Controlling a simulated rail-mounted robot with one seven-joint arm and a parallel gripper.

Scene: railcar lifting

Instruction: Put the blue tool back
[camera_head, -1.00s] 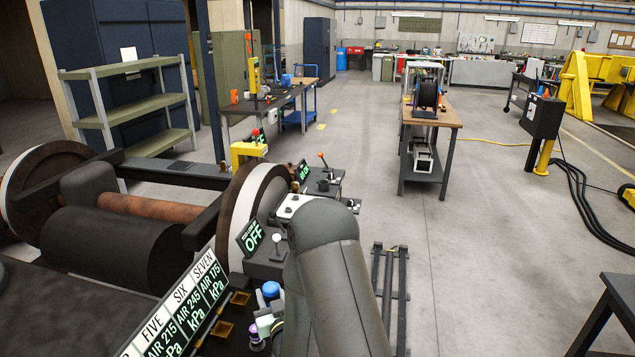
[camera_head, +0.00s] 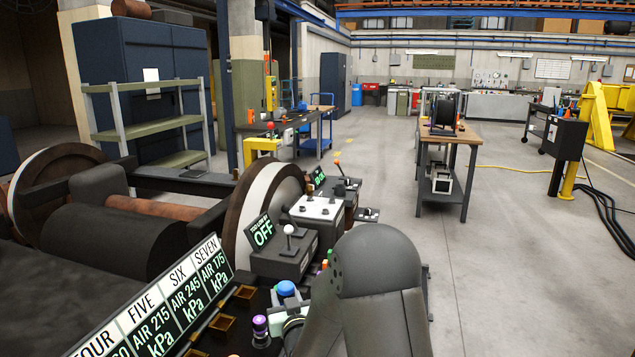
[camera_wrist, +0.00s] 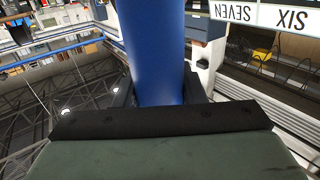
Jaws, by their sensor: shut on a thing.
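The blue tool shows in the wrist view as a thick blue cylinder (camera_wrist: 155,45) running up out of the frame. My gripper (camera_wrist: 158,98) is shut on it, with the dark jaws against its two sides. The tool's far end is outside the wrist view. The SIX and SEVEN labels (camera_wrist: 265,14) show upside down in the wrist view.
Control boxes, one with an OFF screen (camera_head: 263,232), stand close beyond. A wheelset (camera_head: 265,205) is at left. A workbench (camera_head: 445,134) stands farther off, with open floor around it.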

